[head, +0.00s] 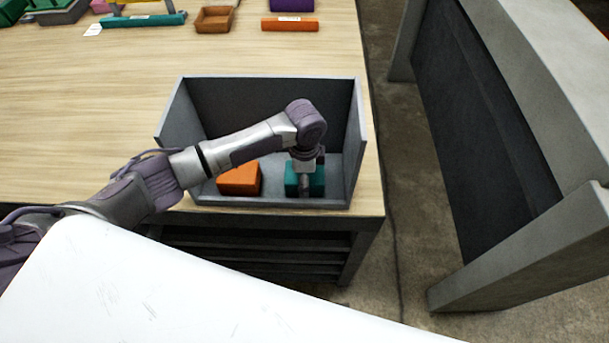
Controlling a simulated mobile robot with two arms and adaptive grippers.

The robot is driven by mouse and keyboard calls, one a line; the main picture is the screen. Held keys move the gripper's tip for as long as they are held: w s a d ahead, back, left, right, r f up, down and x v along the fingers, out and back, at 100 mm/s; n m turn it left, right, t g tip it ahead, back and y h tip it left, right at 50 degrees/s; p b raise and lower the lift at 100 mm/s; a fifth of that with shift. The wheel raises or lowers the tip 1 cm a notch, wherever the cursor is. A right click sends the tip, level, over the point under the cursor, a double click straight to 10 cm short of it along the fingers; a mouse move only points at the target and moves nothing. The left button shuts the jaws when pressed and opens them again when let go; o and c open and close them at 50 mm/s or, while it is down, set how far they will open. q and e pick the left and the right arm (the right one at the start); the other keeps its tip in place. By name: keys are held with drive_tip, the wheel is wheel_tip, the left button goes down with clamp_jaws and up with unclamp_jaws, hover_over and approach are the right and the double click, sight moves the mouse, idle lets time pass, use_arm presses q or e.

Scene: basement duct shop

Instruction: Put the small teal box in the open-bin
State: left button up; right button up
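The small teal box (317,182) is inside the grey open-bin (173,118), near its front right, at or close to the floor. My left gripper (304,184) reaches down into the bin from above. One finger shows in front of the teal box, with teal on both sides of it. The other finger is hidden, so I cannot tell whether the gripper is closed on the box or only around it. My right gripper is not in view.
An orange box (239,179) lies in the bin left of the teal box. The bin stands at the wooden table's (90,110) front right corner. A brown tray (214,19), an orange bar (290,24) and a teal bar (143,20) lie at the back. A grey bench (545,75) stands to the right.

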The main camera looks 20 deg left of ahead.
use_arm(q)
drive_tip(key=o, duration=1.2)
drive_tip(key=shift+o, duration=0.2)
wheel_tip(320, 180, up, 12)
drive_tip(key=shift+r+b, duration=0.1)
drive_tip(key=shift+b, duration=0.45)
